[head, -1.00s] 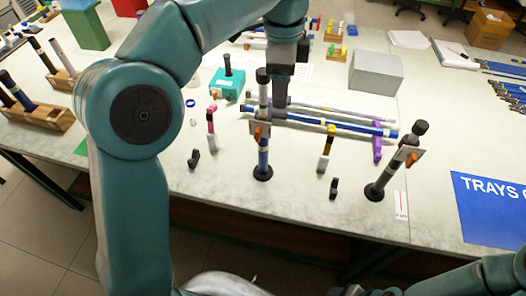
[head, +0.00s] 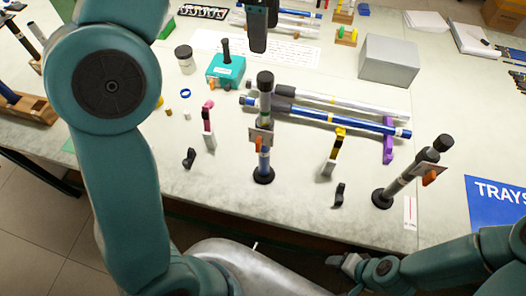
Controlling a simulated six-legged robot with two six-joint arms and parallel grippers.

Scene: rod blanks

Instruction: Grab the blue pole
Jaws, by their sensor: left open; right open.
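A blue pole (head: 335,120) lies slantwise across the table with dark ends, resting on a purple support (head: 389,140) near its right end. A light grey pole (head: 350,101) lies behind it. A shorter pole, blue in its lower part (head: 263,160), stands upright on a round black base, with a tag and orange clip; it overlaps the lying poles' left side. My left gripper (head: 258,46) hangs at top centre, beyond the blue pole and apart from it, open and empty. My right gripper (head: 345,261) is low at the table's front edge, open and far from the pole.
A dark pole (head: 412,174) stands tilted on a base at right. A yellow-topped holder (head: 333,152), a pink-topped holder (head: 208,125) and small black clips stand in front. A teal box (head: 226,70) and a grey box (head: 389,60) stand behind. A blue sign (head: 500,210) lies at right.

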